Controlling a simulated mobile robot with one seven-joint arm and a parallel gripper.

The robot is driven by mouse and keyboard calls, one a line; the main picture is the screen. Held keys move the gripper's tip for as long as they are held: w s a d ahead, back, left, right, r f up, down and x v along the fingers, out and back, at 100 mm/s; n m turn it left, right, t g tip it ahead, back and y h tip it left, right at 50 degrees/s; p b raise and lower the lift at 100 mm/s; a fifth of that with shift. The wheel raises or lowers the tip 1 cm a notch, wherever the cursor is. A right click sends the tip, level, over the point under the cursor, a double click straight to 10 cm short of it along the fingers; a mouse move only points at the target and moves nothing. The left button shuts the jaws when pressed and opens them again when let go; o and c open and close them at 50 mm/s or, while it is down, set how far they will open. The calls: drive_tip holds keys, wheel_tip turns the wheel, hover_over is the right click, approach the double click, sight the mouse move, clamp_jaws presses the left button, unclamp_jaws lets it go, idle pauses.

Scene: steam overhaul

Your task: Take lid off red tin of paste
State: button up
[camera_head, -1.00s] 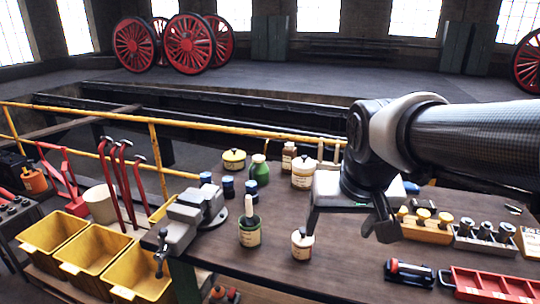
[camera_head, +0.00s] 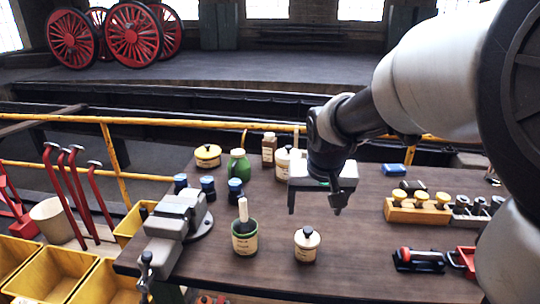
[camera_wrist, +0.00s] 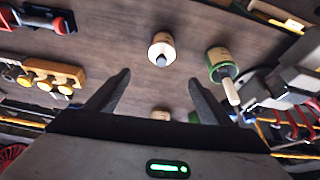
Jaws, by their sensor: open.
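I cannot make out a red tin in either view. A cream pot with a dark-knobbed lid (camera_head: 307,246) stands upright on the bench, and it also shows in the wrist view (camera_wrist: 161,50). My gripper (camera_head: 315,203) is open and empty above the bench, behind this pot in the picture. In the wrist view its fingers (camera_wrist: 159,78) are spread, with the pot beyond the tips. A green-rimmed tin with a brush (camera_head: 245,238) stands left of the pot. Another cream tin (camera_head: 284,161) is partly hidden behind my gripper.
A low yellow tin (camera_head: 207,156), a green bottle (camera_head: 239,165) and several dark blue-capped jars (camera_head: 208,187) stand behind. A grey vise (camera_head: 178,225) is at the left. A wooden rack (camera_head: 417,211) is at the right.

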hover_over(308, 231)
drive_tip(key=s, duration=0.2)
drive_tip(key=f, duration=0.7)
drive_tip(key=shift+w+d+f+b, duration=0.1)
drive_tip(key=shift+w+f+b, duration=0.15)
drive_tip(key=shift+f+b, duration=0.1)
drive_tip(key=x, duration=0.4)
drive_tip(key=shift+s+f, duration=0.2)
drive_tip(key=shift+s, duration=0.05)
drive_tip(key=shift+w+f, duration=0.25)
drive_tip(key=shift+f, duration=0.2)
drive_tip(key=c, duration=1.1)
